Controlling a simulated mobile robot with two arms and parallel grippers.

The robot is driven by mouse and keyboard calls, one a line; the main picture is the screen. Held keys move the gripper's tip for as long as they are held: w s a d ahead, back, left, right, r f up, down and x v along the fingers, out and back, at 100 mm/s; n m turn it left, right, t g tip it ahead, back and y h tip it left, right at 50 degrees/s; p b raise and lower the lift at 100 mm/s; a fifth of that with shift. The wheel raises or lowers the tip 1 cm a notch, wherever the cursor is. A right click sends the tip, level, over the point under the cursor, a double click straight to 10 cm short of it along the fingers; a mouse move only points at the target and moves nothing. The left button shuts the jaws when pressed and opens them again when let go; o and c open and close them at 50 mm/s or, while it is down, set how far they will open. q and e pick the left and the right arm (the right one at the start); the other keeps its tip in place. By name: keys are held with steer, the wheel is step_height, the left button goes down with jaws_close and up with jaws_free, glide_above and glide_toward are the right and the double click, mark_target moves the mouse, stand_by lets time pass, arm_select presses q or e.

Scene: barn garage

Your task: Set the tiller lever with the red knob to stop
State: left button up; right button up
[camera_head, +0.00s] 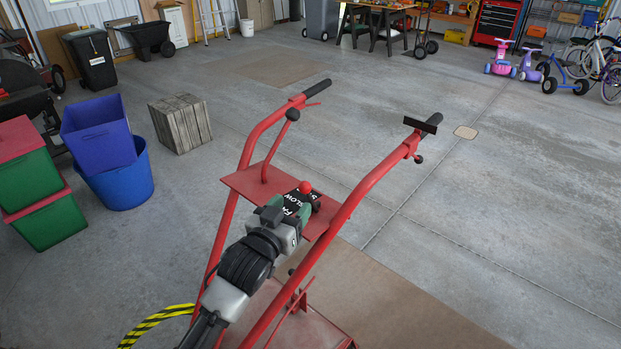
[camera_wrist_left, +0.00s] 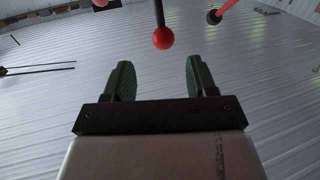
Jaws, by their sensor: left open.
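The red tiller (camera_head: 345,210) stands in the middle of the head view, with two handlebars rising from it. On its panel is a black plate with white lettering (camera_head: 291,207), partly hidden by my gripper; "SLOW" and part of another word show. The red knob (camera_head: 305,187) stands above the plate; in the left wrist view the red knob (camera_wrist_left: 163,39) hangs on a dark rod, just beyond the fingertips. My left gripper (camera_head: 289,212) is open, its green fingers (camera_wrist_left: 158,75) apart and empty, close to the knob. My right gripper is not in view.
Blue bins (camera_head: 118,180), red-and-green boxes (camera_head: 45,190) and a wooden crate (camera_head: 181,123) stand at left. A yellow-black striped strip (camera_head: 155,321) lies at lower left.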

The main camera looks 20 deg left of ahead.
mark_target(302, 191)
arm_select(q)
steer(key=w+p, duration=0.2)
steer(key=w, duration=0.6)
steer(key=shift+w+d, duration=0.1)
steer(key=shift+w, duration=0.25)
steer(key=shift+w+f, duration=0.1)
steer(key=shift+w, duration=0.45)
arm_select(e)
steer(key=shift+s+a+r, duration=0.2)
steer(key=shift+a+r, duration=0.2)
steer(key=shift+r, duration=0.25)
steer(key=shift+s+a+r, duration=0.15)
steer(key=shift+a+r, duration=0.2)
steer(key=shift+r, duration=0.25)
arm_select(q)
steer(key=shift+c, duration=0.4)
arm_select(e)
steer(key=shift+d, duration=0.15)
arm_select(q)
jaws_close()
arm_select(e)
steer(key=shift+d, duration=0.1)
